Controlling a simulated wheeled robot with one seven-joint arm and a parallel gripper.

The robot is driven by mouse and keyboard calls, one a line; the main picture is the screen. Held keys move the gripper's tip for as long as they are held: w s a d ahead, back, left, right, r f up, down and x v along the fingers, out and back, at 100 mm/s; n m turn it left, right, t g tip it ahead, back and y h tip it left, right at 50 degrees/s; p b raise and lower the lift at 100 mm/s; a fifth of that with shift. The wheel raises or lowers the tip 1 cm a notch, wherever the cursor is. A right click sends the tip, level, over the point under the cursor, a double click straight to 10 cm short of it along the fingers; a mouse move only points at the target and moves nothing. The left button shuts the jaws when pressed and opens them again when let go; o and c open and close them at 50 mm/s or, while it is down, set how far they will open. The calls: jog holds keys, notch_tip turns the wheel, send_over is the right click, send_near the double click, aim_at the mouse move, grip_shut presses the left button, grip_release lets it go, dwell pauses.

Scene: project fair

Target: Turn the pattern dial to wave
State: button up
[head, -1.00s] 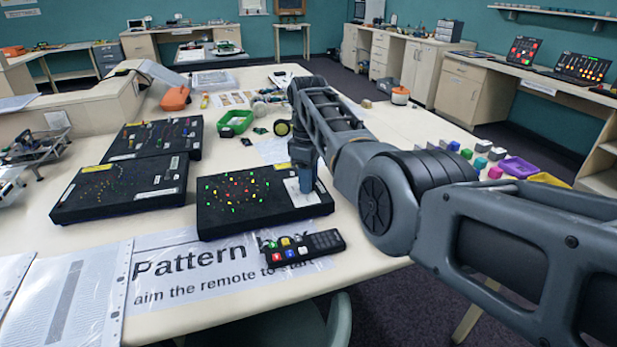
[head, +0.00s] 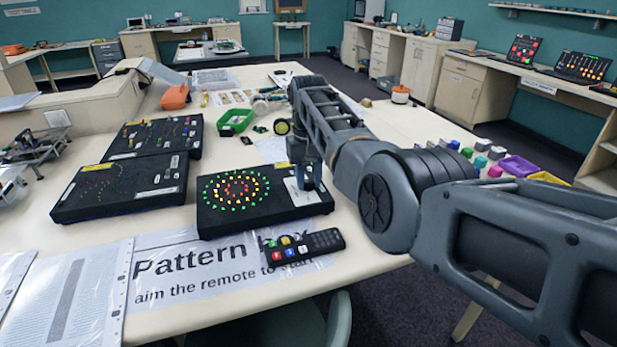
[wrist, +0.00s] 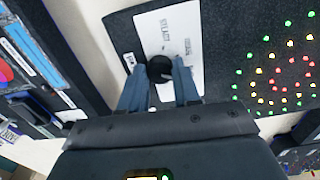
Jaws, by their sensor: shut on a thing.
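The pattern box (head: 225,220) is a flat black panel near the front of the table, with green, yellow and red lights lit in concentric rings. Its dial (wrist: 159,68) is a round black knob on a white label plate (wrist: 172,30), seen in the wrist view. My gripper (wrist: 159,76) points down over the plate with its two blue-grey fingers shut on the dial, one on each side. In the head view, my gripper (head: 308,184) stands at the box's right end and hides the dial. The label's print is too small to read.
A black remote (head: 303,247) lies in front of the box on the "Pattern box" sign (head: 180,275). Two other black light boxes (head: 120,190) (head: 155,136) stand to the left. The table right of my arm holds small coloured blocks.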

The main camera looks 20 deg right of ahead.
aim_at(309, 182)
jog(key=m, duration=0.3)
jog(key=shift+m, duration=2.3)
jog(key=o, duration=1.1)
jog(key=shift+r+b, duration=0.6)
jog(key=shift+r, duration=3.3)
